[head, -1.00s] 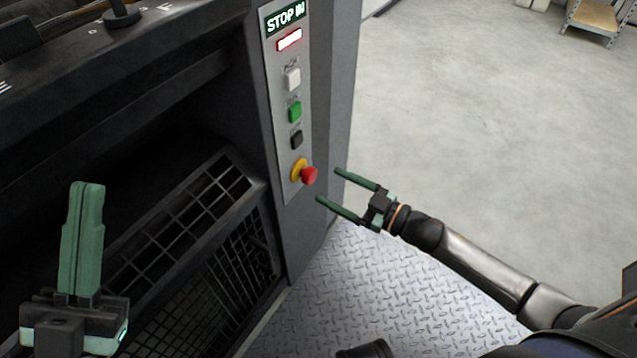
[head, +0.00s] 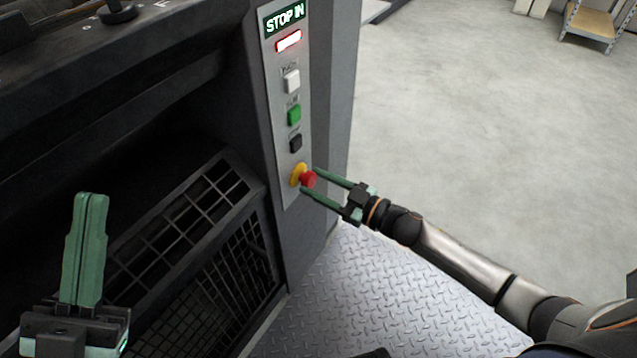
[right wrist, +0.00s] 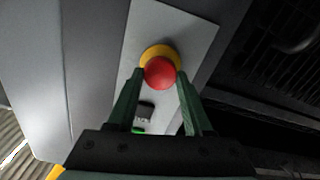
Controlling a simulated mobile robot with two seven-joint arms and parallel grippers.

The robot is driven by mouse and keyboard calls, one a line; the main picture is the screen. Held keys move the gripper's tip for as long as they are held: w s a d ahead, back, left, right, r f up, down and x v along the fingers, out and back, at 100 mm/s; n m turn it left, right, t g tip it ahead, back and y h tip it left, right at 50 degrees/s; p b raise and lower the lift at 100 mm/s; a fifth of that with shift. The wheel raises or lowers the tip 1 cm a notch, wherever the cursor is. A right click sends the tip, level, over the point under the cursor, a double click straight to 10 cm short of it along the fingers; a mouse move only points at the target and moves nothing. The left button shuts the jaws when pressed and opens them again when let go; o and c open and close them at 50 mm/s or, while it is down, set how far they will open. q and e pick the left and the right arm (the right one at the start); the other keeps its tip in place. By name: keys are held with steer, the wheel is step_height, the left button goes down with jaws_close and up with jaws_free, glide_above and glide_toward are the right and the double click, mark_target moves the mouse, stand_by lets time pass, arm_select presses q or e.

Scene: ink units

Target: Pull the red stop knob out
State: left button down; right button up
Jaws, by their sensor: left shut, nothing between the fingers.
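The red stop knob (head: 308,179) sits on a yellow collar (head: 297,174) low on the grey control panel (head: 283,133). The display (head: 285,17) above reads "STOP IN". My right gripper (head: 309,181) is open, with its two green fingers reaching to either side of the knob. In the right wrist view the red knob (right wrist: 160,73) shows between the fingertips (right wrist: 159,80), with the yellow collar behind it. Whether the fingers touch the knob cannot be told. My left gripper (head: 91,196) is shut and empty, pointing up at the lower left, well away from the knob.
A lit red indicator (head: 289,40) and white (head: 291,80), green (head: 294,114) and black (head: 295,142) buttons line the panel above the knob. A black wire grille (head: 205,205) lies left of the panel.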

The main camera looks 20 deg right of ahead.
jaws_close()
stand_by(0.4)
steer(key=shift+p+v, duration=0.9)
steer(key=shift+f, duration=0.1)
steer(key=o, duration=0.6)
jaws_free()
steer(key=shift+s+d, duration=0.1)
steer(key=shift+s, duration=0.05)
